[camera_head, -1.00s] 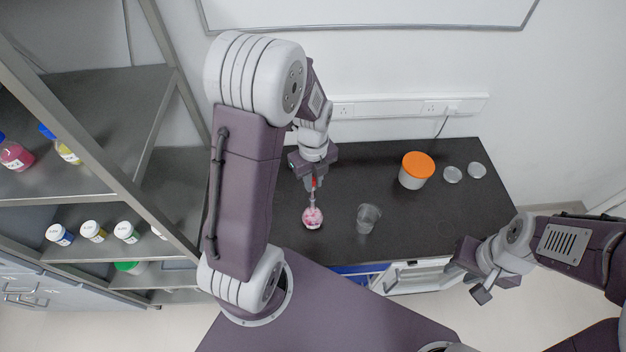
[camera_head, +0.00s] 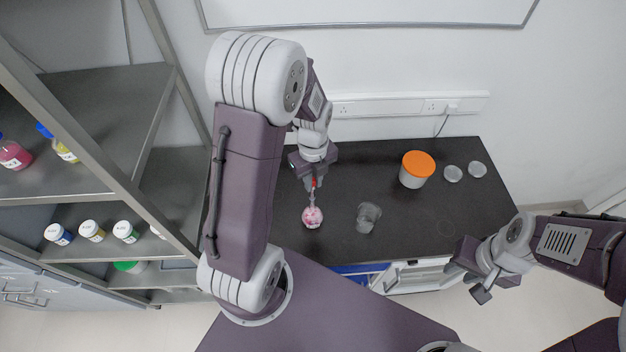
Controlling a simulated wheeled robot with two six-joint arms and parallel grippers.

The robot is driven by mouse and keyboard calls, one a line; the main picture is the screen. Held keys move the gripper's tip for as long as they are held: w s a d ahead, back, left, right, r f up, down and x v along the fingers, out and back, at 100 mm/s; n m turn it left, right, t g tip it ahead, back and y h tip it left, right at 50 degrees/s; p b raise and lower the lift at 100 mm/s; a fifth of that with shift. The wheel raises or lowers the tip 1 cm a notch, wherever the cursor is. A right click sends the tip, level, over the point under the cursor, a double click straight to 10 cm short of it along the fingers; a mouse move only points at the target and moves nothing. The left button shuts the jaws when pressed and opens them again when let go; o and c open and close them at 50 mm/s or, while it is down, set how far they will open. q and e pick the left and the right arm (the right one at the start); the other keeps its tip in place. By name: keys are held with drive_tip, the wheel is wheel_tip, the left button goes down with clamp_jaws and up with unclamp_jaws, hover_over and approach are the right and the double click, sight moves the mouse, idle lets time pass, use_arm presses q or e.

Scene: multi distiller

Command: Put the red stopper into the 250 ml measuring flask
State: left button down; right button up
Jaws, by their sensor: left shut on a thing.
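The measuring flask (camera_head: 312,217) stands on the black bench, with pink contents in its round body and a thin neck pointing up towards my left gripper. My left gripper (camera_head: 314,182) points down right over the neck and is shut on the small red stopper (camera_head: 314,183). The stopper is at the top of the neck; I cannot tell whether it is seated in the mouth or just above it. My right gripper (camera_head: 468,285) is in front of the bench at the right, away from the flask; its jaws are too unclear to judge.
A clear beaker (camera_head: 368,218) stands right of the flask. A white tub with an orange lid (camera_head: 418,165) and two small clear dishes (camera_head: 453,173) are further right. A metal shelf (camera_head: 95,250) with several bottles stands at the left. The bench's right front is clear.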

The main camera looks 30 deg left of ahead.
use_arm(q)
drive_tip(key=shift+f, duration=0.3)
drive_tip(key=c, duration=1.3)
unclamp_jaws()
drive_tip(key=shift+r, duration=0.4)
wheel_tip(320, 180, up, 8)
drive_tip(key=shift+r+b, duration=0.25)
drive_tip(key=shift+b, duration=0.45)
